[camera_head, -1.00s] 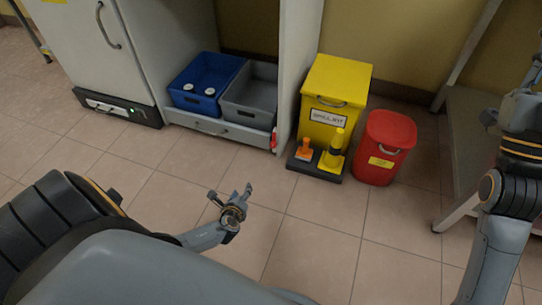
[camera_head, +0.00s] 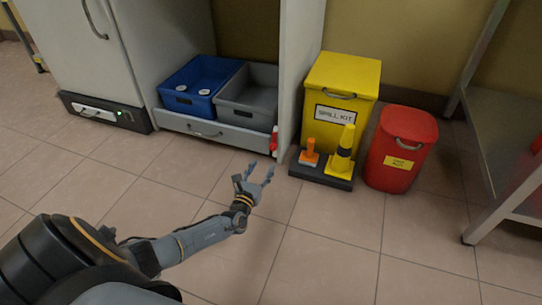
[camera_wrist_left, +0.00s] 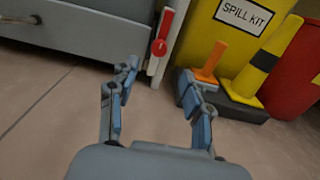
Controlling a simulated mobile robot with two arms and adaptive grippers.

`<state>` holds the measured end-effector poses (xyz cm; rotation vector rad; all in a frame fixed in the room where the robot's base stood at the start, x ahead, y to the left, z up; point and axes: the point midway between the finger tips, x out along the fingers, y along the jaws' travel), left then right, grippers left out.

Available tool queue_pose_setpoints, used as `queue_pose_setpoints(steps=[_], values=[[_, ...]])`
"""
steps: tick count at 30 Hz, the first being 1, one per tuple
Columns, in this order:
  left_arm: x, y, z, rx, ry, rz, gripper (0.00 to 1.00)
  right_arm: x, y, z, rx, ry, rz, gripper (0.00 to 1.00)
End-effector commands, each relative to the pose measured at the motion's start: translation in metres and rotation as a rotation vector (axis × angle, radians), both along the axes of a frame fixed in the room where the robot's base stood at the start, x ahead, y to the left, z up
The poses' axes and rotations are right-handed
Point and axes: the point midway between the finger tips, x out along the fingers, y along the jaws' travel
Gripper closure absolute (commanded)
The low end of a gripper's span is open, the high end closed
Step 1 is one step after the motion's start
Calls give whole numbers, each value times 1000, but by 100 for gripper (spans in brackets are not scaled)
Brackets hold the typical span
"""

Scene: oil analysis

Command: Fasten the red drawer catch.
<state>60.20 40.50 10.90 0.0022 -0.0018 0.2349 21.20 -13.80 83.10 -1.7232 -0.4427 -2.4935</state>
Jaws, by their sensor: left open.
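The red drawer catch (camera_head: 274,141) is a small upright red lever at the right end of the low grey drawer (camera_head: 230,138), beside the white panel's foot. In the left wrist view the catch (camera_wrist_left: 161,36) shows as a red handle with a round red pivot, lying ahead of and between my fingers. My left gripper (camera_head: 257,176) is open and empty, short of the catch and below it in the head view. It also shows in the left wrist view (camera_wrist_left: 160,95) with fingers spread, touching nothing. My right gripper is not in view.
A blue bin (camera_head: 187,92) and a grey bin (camera_head: 247,101) sit in the drawer. Right of the panel stand a yellow spill kit bin (camera_head: 325,80), an orange-handled tool (camera_head: 310,150), a yellow-black cone (camera_head: 342,152) and a red bin (camera_head: 400,150). Floor before the drawer is clear.

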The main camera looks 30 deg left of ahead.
Motion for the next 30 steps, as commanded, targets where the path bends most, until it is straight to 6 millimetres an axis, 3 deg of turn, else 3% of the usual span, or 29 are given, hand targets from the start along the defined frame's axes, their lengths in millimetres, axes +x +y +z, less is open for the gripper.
queue_pose_setpoints(steps=[3, 12, 18, 27, 30], values=[[28, 6, -6, -1, -4, 2, 51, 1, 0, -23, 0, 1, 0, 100], [78, 19, -5, -2, -1, 1, 51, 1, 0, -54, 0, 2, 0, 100], [92, 22, -2, -2, 1, 1, 51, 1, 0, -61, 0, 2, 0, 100], [93, 22, -1, -2, 1, 1, 51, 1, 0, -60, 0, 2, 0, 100], [93, 22, -1, -2, 1, 1, 69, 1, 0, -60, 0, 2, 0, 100]])
